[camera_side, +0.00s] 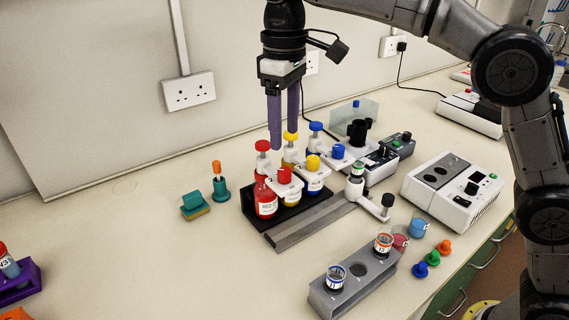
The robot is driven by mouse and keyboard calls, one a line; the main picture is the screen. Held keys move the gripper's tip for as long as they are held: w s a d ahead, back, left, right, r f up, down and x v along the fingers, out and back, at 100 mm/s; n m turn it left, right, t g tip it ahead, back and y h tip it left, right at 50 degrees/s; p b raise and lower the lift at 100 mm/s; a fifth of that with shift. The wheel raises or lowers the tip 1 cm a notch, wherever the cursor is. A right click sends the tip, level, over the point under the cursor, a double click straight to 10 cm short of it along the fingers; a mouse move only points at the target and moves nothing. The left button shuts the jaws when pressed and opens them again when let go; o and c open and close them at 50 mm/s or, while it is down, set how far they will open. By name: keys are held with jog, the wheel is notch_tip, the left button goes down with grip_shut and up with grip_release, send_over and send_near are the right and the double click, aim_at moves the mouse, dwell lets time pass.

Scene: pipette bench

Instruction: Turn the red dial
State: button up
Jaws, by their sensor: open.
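The red dial (284,175) sits on the white dispenser head of the bottle with red liquid (265,206), at the left end of a black rack (287,220). A separate red knob (262,146) tops the same dispenser behind it. I cannot tell whether a finger touches a dispenser.
Yellow (313,162) and blue (338,151) dials on neighbouring dispensers stand close on the right. A grey tube rack (355,281) is in front. A teal stand (221,190) is left.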

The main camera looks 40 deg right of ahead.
aim_at(284, 170)
notch_tip(284, 170, down, 8)
jog(key=shift+f, duration=0.1)
dwell(0.4)
grip_shut()
